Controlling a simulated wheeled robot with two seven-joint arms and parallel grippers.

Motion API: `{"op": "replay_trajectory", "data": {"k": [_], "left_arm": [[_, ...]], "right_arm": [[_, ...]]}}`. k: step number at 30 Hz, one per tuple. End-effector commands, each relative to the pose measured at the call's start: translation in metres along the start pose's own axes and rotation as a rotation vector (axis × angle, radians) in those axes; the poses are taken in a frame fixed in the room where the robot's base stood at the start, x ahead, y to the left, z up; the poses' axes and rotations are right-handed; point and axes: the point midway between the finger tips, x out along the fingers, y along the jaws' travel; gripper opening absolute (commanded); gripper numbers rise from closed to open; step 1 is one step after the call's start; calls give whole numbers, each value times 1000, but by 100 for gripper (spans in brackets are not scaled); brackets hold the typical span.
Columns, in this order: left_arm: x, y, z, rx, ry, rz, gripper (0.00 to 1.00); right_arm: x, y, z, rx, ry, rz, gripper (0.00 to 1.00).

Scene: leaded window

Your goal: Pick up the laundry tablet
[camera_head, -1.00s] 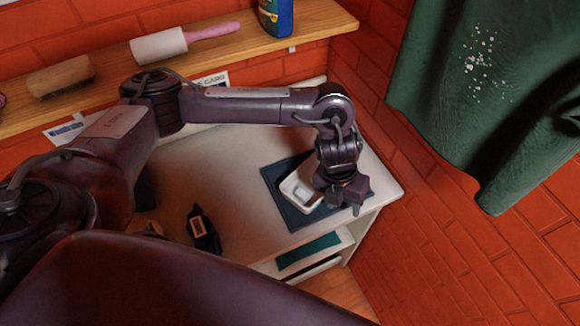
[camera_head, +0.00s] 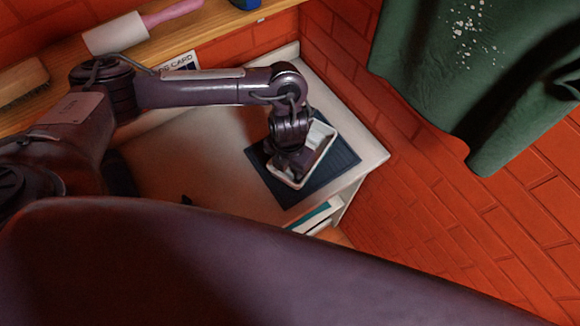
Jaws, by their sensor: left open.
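A small white tray (camera_head: 321,158) lies on a dark blue mat (camera_head: 343,157) near the right end of the white worktop. A pale block (camera_head: 318,134) shows at the tray's far end; it looks like the laundry tablet, but I cannot tell for sure. My left gripper (camera_head: 291,173) points down over the near-left part of the tray, close above or inside it. It is open; its fingers are dark and partly hidden by the wrist, and nothing shows held between them. The gripper hides the tray's left part. My right gripper is out of view.
A wooden shelf (camera_head: 75,72) with a rolling pin (camera_head: 115,38) and a brush (camera_head: 20,82) runs along the brick wall. A green cloth (camera_head: 465,70) hangs at the right.

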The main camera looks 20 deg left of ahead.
Motion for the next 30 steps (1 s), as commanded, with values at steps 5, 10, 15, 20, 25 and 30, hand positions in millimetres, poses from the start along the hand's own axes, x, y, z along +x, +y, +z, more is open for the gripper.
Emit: {"op": "replay_trajectory", "data": {"k": [5, 10, 15, 20, 25, 30], "left_arm": [[6, 0, 0, 1, 0, 0, 47], [6, 0, 0, 0, -1, 0, 42], [6, 0, 0, 0, -1, 0, 20], [6, 0, 0, 0, -1, 0, 14], [4, 0, 0, 0, -2, -1, 14], [-7, -1, 1, 1, -3, -3, 14]], "right_arm": [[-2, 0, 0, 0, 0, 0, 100], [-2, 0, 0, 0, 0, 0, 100], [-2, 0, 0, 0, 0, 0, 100], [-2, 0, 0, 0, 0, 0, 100], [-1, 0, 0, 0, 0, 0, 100], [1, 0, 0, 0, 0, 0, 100]]}}
